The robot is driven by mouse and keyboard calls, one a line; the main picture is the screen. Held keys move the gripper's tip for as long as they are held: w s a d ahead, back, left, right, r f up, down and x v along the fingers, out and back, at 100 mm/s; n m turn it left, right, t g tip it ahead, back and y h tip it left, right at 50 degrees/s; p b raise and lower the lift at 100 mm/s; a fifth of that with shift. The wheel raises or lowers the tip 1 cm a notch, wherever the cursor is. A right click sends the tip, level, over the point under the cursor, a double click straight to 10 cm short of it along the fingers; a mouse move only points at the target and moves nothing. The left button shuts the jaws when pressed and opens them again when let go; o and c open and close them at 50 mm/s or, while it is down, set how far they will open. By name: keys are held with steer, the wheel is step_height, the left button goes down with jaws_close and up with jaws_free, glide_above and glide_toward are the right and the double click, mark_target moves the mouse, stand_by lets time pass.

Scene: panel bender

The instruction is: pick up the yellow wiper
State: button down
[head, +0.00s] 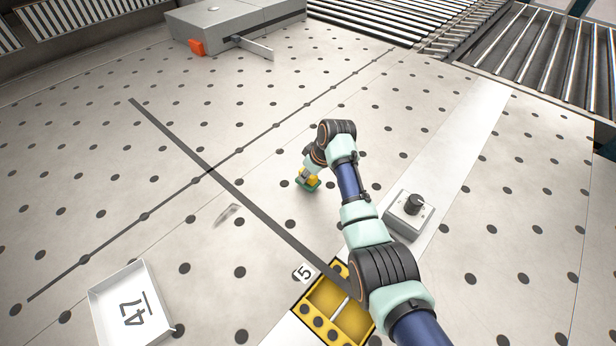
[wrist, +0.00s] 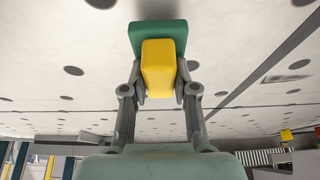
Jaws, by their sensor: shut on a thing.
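The yellow wiper (head: 313,181) has a yellow block for a grip and a green base. In the head view it is small and partly covered by my gripper (head: 308,176), near the middle of the perforated table. In the wrist view the wiper (wrist: 159,65) sits between the two grey fingertips of my gripper (wrist: 161,84). The fingers are shut on the yellow block from both sides, and the green base (wrist: 158,30) lies beyond them. I cannot tell whether the base touches the table.
A grey box with a black knob (head: 413,204) stands right of my arm. A yellow tray (head: 318,318) lies below, by a "5" tag (head: 304,273). A white tray marked 47 (head: 154,280) is lower left. A grey machine block (head: 235,20) stands at the back. Open table lies left.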

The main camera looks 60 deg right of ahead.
step_height(320, 180, up, 18)
steer(key=p, duration=0.2)
steer(key=shift+r, duration=0.2)
